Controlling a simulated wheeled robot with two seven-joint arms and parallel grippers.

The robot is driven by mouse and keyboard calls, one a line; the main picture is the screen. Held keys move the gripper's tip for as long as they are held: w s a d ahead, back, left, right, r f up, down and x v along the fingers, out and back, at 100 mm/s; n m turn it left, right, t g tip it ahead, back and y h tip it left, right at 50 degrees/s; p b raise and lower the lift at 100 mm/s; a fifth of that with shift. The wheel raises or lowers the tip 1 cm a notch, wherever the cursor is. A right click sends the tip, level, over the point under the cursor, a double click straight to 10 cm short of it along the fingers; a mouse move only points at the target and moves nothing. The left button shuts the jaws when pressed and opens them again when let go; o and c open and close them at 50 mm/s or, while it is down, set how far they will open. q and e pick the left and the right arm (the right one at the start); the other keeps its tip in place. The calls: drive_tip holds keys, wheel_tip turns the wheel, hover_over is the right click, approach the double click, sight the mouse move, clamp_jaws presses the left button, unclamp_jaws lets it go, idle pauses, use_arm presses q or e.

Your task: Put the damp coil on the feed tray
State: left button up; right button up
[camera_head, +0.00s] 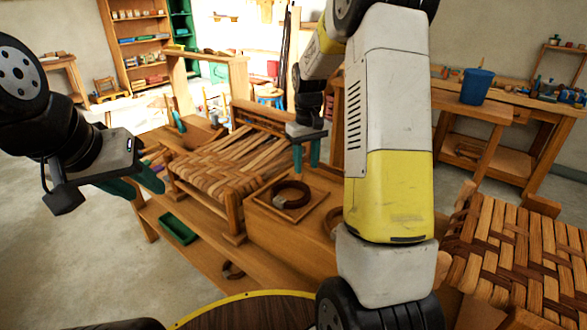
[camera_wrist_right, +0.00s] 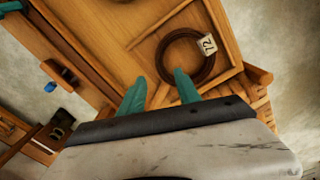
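A dark brown coil (camera_head: 295,187) with a pale tag lies inside a square, rimmed wooden tray (camera_head: 263,207) on the bench. The right wrist view shows a coil (camera_wrist_right: 164,62) with a tag reading 72 inside a wooden rim (camera_wrist_right: 222,77). A second coil (camera_head: 329,217) is mostly hidden behind my right arm. Another dark coil (camera_head: 233,270) lies lower down. I cannot tell which coil is damp. My right gripper (camera_head: 307,157) is above the tray, its fingers apart and empty, short of the coil. My left gripper (camera_head: 136,184) is open and empty left of the woven seat.
A woven bark seat (camera_head: 222,168) stands behind the square tray. Another woven seat (camera_head: 520,255) is at the right. A green tray (camera_head: 178,229) sits at the bench's left. A blue bucket (camera_head: 477,86) stands on the right-hand workbench. My right arm blocks the middle.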

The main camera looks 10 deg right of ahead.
drive_tip(key=s+a+r+m+t+y, duration=0.1)
drive_tip(key=s+a+r+t, duration=0.2)
drive_tip(key=s+r, duration=1)
drive_tip(key=s+a+r+t, duration=0.1)
drive_tip(key=s+a, duration=0.1)
drive_tip(key=s, duration=0.4)
drive_tip(key=s+a+r+m+t+y, duration=0.1)
drive_tip(key=s+a+t, duration=0.1)
drive_tip(key=s, duration=0.4)
drive_tip(key=shift+s+r, duration=0.35)
drive_tip(key=shift+r, duration=0.05)
drive_tip(key=shift+d, duration=0.1)
